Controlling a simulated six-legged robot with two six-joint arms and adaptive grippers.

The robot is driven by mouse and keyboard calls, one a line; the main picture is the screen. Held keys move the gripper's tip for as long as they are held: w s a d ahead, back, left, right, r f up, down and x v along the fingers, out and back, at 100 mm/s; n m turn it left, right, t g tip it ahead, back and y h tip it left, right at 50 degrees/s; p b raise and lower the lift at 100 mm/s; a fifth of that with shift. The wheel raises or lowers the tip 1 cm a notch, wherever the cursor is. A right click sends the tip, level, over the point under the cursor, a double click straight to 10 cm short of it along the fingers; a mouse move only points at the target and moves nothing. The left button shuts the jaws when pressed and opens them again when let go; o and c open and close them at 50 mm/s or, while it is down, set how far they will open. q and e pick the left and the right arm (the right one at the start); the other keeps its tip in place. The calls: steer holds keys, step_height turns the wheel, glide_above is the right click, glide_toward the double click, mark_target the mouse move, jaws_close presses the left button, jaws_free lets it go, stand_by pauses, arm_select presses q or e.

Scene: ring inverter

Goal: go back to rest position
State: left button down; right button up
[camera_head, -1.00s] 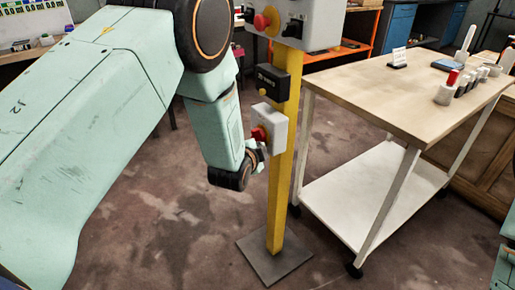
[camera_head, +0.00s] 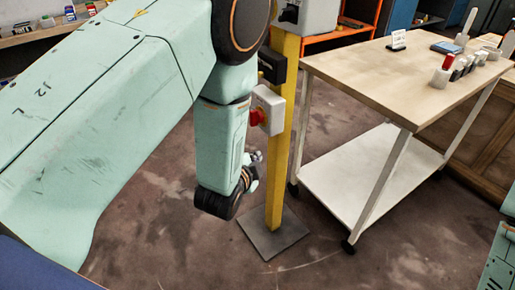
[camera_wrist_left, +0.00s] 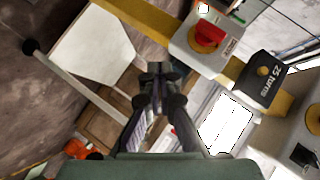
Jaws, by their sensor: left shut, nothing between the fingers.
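My left gripper (camera_head: 251,174) is beside the yellow post (camera_head: 281,170), below the small grey switch box (camera_head: 272,103) with the red knob (camera_head: 257,117). My forearm partly hides the gripper in the head view. In the left wrist view the gripper (camera_wrist_left: 158,70) has its fingers together with nothing between them. The red knob (camera_wrist_left: 208,36) shows there to the right of the fingertips, apart from them. The black box (camera_wrist_left: 262,80) marked "25 turns" is farther right. My right gripper is not in view; only a piece of green arm shows at the lower right edge.
The post stands on a flat dark base plate (camera_head: 273,236). A wheeled cart (camera_head: 375,70) with a wooden top and a white lower shelf (camera_head: 350,175) is just right of it. Small containers (camera_head: 462,69) stand on its top. Floor in front is bare.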

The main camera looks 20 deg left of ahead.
arm_select(q)
steer(key=shift+s, duration=0.1)
stand_by(0.5)
steer(key=s+a+f+n+g, duration=0.1)
steer(key=s+f+n+g, duration=0.3)
steer(key=s, duration=0.8)
steer(key=s+a+f+n+g, duration=0.2)
steer(key=s+f+n+g, duration=0.2)
steer(key=s, duration=0.8)
steer(key=s+a+f+n+g, duration=0.1)
steer(key=s+f+n+g, duration=0.4)
steer(key=s, duration=0.7)
step_height(320, 180, down, 2)
steer(key=shift+a+f, duration=0.2)
steer(key=shift+a, duration=0.15)
